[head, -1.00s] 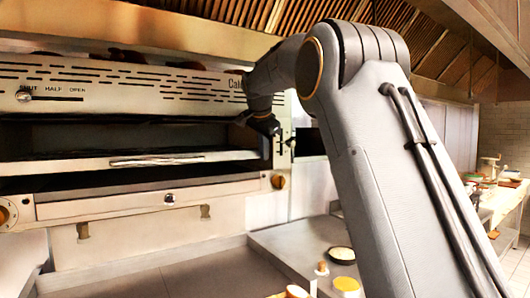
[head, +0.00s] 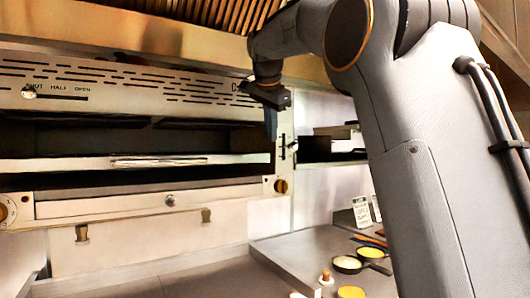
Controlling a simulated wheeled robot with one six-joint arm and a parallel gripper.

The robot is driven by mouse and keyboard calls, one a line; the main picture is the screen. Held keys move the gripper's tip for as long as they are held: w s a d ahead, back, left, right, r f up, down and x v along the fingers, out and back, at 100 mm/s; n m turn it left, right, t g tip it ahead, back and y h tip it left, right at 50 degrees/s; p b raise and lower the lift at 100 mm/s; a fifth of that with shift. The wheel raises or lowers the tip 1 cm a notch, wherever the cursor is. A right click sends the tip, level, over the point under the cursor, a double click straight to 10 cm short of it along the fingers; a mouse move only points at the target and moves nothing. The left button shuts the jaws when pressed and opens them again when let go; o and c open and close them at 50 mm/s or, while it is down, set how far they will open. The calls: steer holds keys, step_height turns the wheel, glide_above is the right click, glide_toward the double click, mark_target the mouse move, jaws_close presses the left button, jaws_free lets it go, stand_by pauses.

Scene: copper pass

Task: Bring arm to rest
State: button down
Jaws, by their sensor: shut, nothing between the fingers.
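My gripper (head: 271,122) hangs from my raised arm, in front of the right end of the grill oven (head: 150,207). Its fingers point down and are dark and small in the head view. It looks shut and nothing shows in it. Whether it touches the oven front cannot be told. My arm fills the right side of the view and hides much of what lies behind it.
A steel counter (head: 200,281) runs below the oven. Small pans (head: 347,264), a wooden-topped bottle (head: 326,278) and a yellow-filled dish (head: 350,292) stand on its right part. A metal hood (head: 150,32) is above. The counter's left part is clear.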

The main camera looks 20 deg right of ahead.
steer(key=s+a+f+n+g+y, duration=0.1)
steer(key=s+f+n, duration=0.2)
steer(key=f, duration=0.7)
steer(key=s+a+f+n+g, duration=0.15)
steer(key=s+f, duration=0.25)
steer(key=f, duration=0.6)
steer(key=s+a+f+n+g+y, duration=0.1)
steer(key=s+f+n, duration=0.2)
steer(key=f, duration=0.7)
steer(key=s+a+f+n+g, duration=0.2)
steer(key=s+f+n, duration=0.4)
steer(key=s+f, duration=1.5)
steer(key=s, duration=0.3)
steer(key=shift+y, duration=0.4)
steer(key=shift+s+a+f, duration=0.1)
